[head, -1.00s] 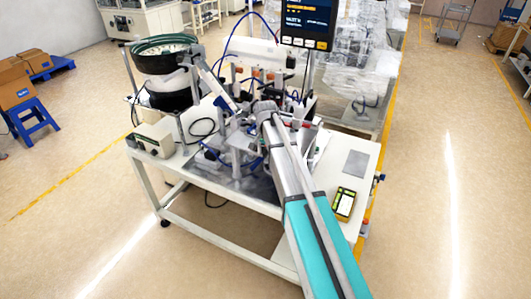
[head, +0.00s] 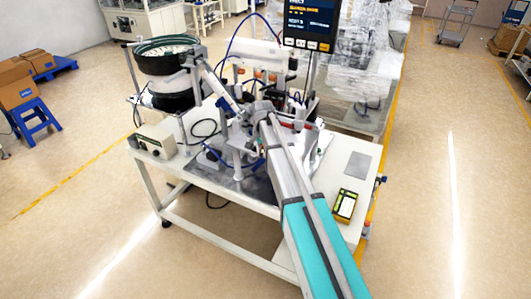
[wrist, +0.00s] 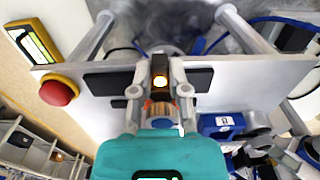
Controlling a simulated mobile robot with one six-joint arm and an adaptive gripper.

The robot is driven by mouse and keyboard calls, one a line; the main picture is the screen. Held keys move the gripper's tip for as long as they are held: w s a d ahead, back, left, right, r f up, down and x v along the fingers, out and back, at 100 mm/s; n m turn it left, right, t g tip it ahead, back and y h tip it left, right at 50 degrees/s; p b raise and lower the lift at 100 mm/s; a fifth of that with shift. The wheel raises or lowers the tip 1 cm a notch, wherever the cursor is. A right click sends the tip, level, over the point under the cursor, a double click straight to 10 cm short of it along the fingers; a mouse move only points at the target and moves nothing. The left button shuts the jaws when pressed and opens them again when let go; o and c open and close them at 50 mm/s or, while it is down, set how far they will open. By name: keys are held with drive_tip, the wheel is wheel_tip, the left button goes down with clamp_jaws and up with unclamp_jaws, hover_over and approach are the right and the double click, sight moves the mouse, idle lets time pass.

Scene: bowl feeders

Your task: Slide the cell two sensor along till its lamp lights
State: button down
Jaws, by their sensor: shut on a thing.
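In the wrist view, my gripper (wrist: 160,88) has its two grey fingers closed on either side of a small sensor (wrist: 159,66). The sensor has a dark body and a ribbed coppery part nearer to me. A lamp on it (wrist: 160,83) glows yellow-white. The sensor sits between dark slots in a pale metal plate (wrist: 105,104). In the head view my arm covers the fingertips and the sensor, so neither shows clearly there.
A red emergency button on a yellow base (wrist: 58,91) is on the plate's left. A bowl feeder (head: 165,68) stands at the back left of the bench (head: 205,185). A screen (head: 308,25) rises behind my arm. A yellow handheld device (head: 344,204) lies at the bench's front right.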

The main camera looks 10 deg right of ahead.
drive_tip(key=c, duration=0.6)
unclamp_jaws()
drive_tip(key=shift+s+d, duration=0.15)
wheel_tip(320, 180, up, 14)
drive_tip(key=s+d+p, duration=0.1)
drive_tip(key=d+p, duration=0.1)
drive_tip(key=p, duration=1.2)
drive_tip(key=s+f+n+b, duration=0.2)
drive_tip(key=s+f+b, duration=0.6)
drive_tip(key=f+b, duration=0.1)
drive_tip(key=s+d+f+n+b, duration=0.1)
drive_tip(key=s+f+n+b, duration=0.1)
drive_tip(key=s+f+b, duration=0.7)
drive_tip(key=s+d+f+n+b, duration=0.1)
drive_tip(key=s+f+n+b, duration=0.2)
drive_tip(key=s+f+b, duration=0.6)
drive_tip(key=shift+d+f+b, duration=0.2)
drive_tip(key=shift+f+b, duration=0.1)
idle(0.3)
idle(0.4)
